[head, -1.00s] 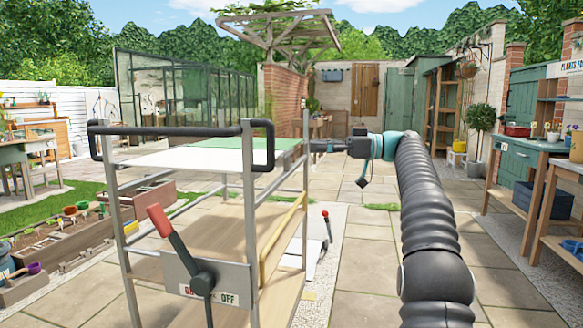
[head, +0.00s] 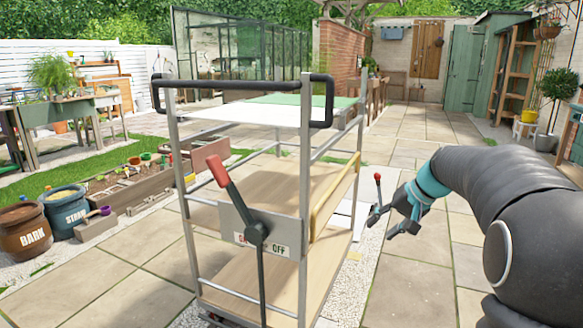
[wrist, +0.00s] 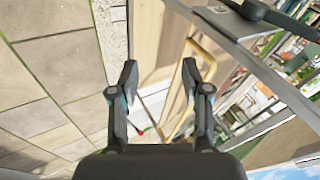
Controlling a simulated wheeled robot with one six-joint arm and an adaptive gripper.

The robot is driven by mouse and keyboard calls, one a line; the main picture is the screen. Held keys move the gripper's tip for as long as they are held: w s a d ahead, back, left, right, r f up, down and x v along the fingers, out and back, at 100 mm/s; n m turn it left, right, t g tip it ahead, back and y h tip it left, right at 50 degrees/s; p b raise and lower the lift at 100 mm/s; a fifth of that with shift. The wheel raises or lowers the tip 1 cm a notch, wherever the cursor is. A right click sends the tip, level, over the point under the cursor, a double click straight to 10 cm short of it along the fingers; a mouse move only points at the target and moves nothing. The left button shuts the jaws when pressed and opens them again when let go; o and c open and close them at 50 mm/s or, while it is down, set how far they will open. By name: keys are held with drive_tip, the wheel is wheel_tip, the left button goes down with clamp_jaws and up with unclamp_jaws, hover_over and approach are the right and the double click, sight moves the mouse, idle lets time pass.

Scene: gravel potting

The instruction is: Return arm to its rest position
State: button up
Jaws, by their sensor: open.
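My gripper (head: 388,226) hangs on the right side of the head view, low over the paving and to the right of a trolley. It is open and empty. In the wrist view my gripper (wrist: 160,88) shows its two dark fingers spread apart with nothing between them. My arm bends in from the right edge, with a teal band near the wrist.
The metal trolley (head: 304,190) with wooden shelves stands close on the left of my gripper. Its red-handled lever (head: 217,170) faces me. Bark (head: 27,228) and straw (head: 66,210) pots stand at left. Paving (head: 418,285) below my gripper is clear.

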drive_tip(key=s+a+f+n+h, duration=0.1)
drive_tip(key=s+a+f+h, duration=0.1)
drive_tip(key=s, duration=1.4)
drive_tip(key=s+a+f+n+t+h, duration=0.1)
drive_tip(key=s+a+f+n+h, duration=0.1)
drive_tip(key=s, duration=1.5)
drive_tip(key=shift+a+f+h, duration=0.3)
drive_tip(key=shift+a+h, duration=0.2)
drive_tip(key=shift+a, duration=0.85)
